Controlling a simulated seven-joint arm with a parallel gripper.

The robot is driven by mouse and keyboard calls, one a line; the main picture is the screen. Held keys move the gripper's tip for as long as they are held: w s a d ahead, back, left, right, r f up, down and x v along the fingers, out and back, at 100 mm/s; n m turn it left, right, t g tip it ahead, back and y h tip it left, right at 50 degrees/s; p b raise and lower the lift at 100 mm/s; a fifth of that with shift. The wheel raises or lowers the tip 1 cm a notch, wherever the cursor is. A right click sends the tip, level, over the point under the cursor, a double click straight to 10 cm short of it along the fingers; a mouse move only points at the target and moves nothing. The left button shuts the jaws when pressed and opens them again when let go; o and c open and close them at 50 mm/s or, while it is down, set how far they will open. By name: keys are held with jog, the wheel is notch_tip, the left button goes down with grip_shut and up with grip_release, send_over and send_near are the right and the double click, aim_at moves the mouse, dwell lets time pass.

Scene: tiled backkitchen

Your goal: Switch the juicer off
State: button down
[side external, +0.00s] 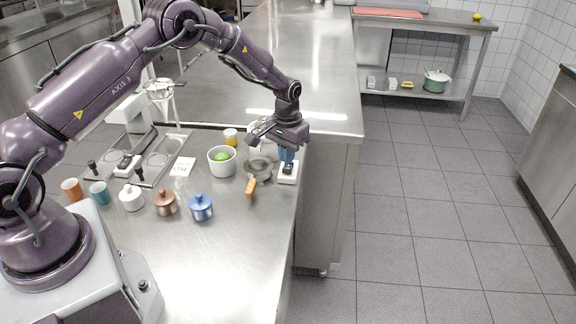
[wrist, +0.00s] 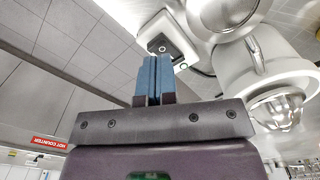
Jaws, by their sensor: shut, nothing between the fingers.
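A white box-shaped base (side external: 287,178) with a dark control on top stands near the counter's right edge. In the wrist view this white base (wrist: 186,47) shows a dark square plate with a small round mark, and a small green spot by its edge. It appears to belong to the juicer; rounded metal and white parts (wrist: 262,70) sit beside it on the right. My gripper (side external: 287,156) is over the base, its blue fingers together and empty. In the wrist view the fingertips (wrist: 154,62) point toward the plate. I cannot tell whether they touch it.
A steel strainer with an orange handle (side external: 251,188) lies just left of the base. A white bowl with a green fruit (side external: 222,169) and several lidded pots, including a blue one (side external: 201,208), stand farther left. The counter's front is clear.

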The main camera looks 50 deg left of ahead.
aim_at(287, 170)
jog(key=shift+f, duration=1.3)
dwell(0.9)
jog(key=shift+r, duration=3.5)
jog(key=s+d+r+m+t, duration=0.1)
jog(key=s+d+r, duration=0.4)
jog(key=s+r, duration=0.7)
jog(key=s+d+r+m+t, duration=0.2)
jog(key=s+d+r+t, duration=0.2)
jog(key=s+r, duration=0.8)
jog(key=s, duration=0.6)
jog(key=shift+s+d+r+t, duration=0.3)
jog(key=shift+s+d+r, duration=0.05)
jog(key=shift+d, duration=0.05)
